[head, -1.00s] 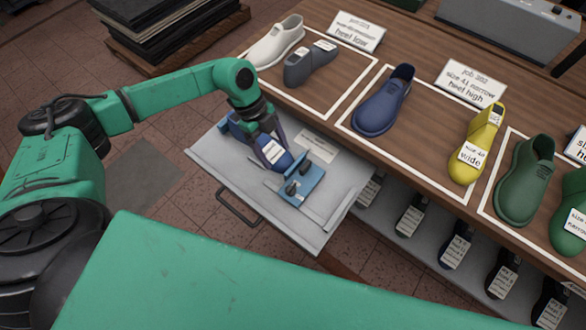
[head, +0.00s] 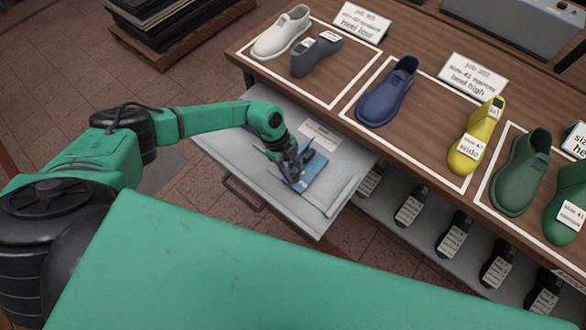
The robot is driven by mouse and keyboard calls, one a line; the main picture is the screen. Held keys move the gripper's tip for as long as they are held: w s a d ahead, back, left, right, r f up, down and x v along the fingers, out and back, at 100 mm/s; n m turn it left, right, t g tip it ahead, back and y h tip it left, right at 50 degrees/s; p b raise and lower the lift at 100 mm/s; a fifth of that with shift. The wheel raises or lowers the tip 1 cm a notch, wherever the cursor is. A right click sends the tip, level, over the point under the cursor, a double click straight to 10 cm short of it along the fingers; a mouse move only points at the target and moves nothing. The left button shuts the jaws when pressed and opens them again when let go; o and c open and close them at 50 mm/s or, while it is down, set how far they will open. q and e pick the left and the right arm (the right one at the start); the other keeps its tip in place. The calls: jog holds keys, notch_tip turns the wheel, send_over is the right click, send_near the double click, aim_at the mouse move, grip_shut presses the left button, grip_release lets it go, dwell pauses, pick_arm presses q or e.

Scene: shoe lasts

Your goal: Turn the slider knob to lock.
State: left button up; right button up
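The blue slider fixture (head: 316,182) lies on the light grey pull-out drawer (head: 240,160). My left gripper (head: 298,180) points down over the fixture's left part, at or very close to it. The gap between the fingers is too small to make out. My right gripper is not in view.
A white label (head: 319,136) lies at the drawer's back. The wooden table (head: 330,118) behind holds a navy shoe (head: 386,92), a white shoe (head: 281,34) and a grey last (head: 316,55). Labelled lasts stand on the shelf below. The drawer's front has a dark handle (head: 240,194).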

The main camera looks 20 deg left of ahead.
pick_arm(q)
grip_shut()
jog(key=m+b, duration=0.1)
jog(key=m, duration=0.1)
jog(key=m+g+y+b, duration=0.1)
jog(key=m+b, duration=0.1)
jog(key=shift+w+d+f+m, duration=0.1)
jog(key=shift+w+f+m, duration=0.1)
jog(key=shift+m, duration=0.2)
jog(key=m+g+y+b, duration=0.1)
jog(key=m+b, duration=0.2)
jog(key=shift+d+m, duration=0.1)
jog(key=shift+m, duration=0.2)
jog(key=m+y+b, duration=0.1)
jog(key=m+b, duration=0.1)
jog(key=m+y+b, duration=0.1)
jog(key=m+b, duration=0.1)
jog(key=m, duration=0.1)
jog(key=shift+d+g, duration=0.15)
jog(key=shift+g, duration=0.15)
jog(key=shift+d+r+m+y+b, duration=0.1)
jog(key=shift+m+y+b, duration=0.35)
jog(key=shift+m+b, duration=0.5)
jog(key=shift+r+m+y+b, duration=0.1)
jog(key=shift+m+y+b, duration=0.4)
jog(key=shift+m, duration=0.85)
